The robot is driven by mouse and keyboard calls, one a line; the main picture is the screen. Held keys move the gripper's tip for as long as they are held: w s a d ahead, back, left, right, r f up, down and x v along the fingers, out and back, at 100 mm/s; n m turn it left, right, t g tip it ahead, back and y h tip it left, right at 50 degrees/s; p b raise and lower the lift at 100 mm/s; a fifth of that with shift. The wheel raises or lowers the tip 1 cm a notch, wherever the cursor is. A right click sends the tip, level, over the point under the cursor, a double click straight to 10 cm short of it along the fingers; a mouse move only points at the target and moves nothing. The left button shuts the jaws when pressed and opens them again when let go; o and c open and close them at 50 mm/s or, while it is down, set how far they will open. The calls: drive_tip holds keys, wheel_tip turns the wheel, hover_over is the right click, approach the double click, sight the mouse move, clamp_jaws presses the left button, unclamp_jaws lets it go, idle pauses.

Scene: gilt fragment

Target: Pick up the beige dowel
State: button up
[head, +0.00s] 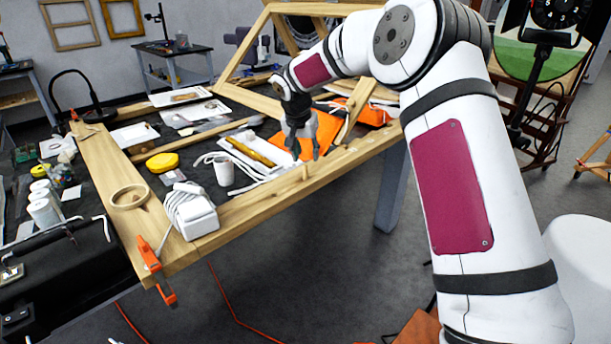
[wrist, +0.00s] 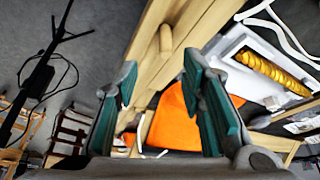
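The beige dowel (head: 305,172) is a small peg on the front beam of the wooden frame (head: 260,203) on the bench. In the wrist view the dowel (wrist: 165,42) shows as a short rounded piece on the pale beam (wrist: 150,72), ahead of the fingers and roughly between them. My gripper (head: 305,155) points down at the beam, near the dowel. Its teal-padded fingers (wrist: 160,72) are wide apart with nothing between them. I cannot tell the exact height of the fingertips above the dowel.
Orange cloth (head: 290,132) lies behind my gripper. A white tray with a gold twisted piece (head: 252,152) is to its left. A white charger with cord (head: 194,213), a wooden ring (head: 129,197) and an orange clamp (head: 156,268) are further left on the frame.

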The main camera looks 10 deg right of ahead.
sight(305, 165)
drive_tip(key=shift+a+x, duration=0.2)
drive_tip(key=shift+x, duration=1.45)
drive_tip(key=shift+a+x, duration=0.2)
drive_tip(key=shift+x, duration=1.4)
drive_tip(key=c, duration=0.8)
